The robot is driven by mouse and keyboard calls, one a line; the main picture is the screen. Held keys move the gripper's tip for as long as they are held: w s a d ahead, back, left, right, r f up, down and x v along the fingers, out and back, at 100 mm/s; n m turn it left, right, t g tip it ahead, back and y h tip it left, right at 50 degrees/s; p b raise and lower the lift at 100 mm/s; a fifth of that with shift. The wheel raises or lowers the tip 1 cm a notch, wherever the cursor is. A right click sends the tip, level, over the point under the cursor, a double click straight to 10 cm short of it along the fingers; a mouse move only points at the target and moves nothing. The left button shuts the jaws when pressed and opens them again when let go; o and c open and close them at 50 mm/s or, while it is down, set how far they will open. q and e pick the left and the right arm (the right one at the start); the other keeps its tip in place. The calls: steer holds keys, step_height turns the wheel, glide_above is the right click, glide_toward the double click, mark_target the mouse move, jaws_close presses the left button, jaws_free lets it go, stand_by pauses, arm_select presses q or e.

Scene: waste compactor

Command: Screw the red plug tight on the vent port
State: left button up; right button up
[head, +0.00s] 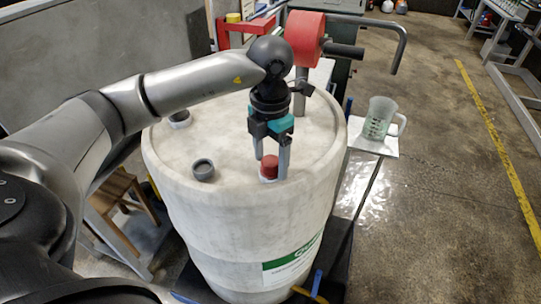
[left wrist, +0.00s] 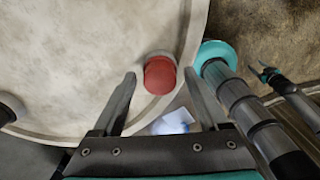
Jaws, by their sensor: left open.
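The red plug (head: 269,165) sits upright on the vent port (head: 268,179), a pale collar on top of the white drum (head: 235,145), near its front rim. How far it is threaded in cannot be seen. My left gripper (head: 271,168) points down from above and is open, with one finger on each side of the plug. In the left wrist view the red plug (left wrist: 160,76) shows between the two spread fingertips (left wrist: 160,82), with a gap on both sides.
A grey cap (head: 203,169) stands on the drum left of the plug. A red-headed device (head: 306,38) on a grey pipe rises behind my gripper. A jug of greenish liquid (head: 380,118) stands on a small white surface at right. Open concrete floor lies beyond.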

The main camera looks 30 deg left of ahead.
arm_select(q)
steer(key=n+p, duration=0.1)
steer(key=n, duration=0.4)
steer(key=n+p, duration=0.1)
steer(key=n, duration=0.4)
steer(key=shift+n+p, duration=0.3)
steer(key=shift+p, duration=0.1)
steer(key=n+p, duration=0.1)
steer(key=n, duration=0.2)
steer(key=shift+r, duration=0.1)
steer(key=shift+n+p, duration=0.35)
steer(key=shift+n, duration=0.55)
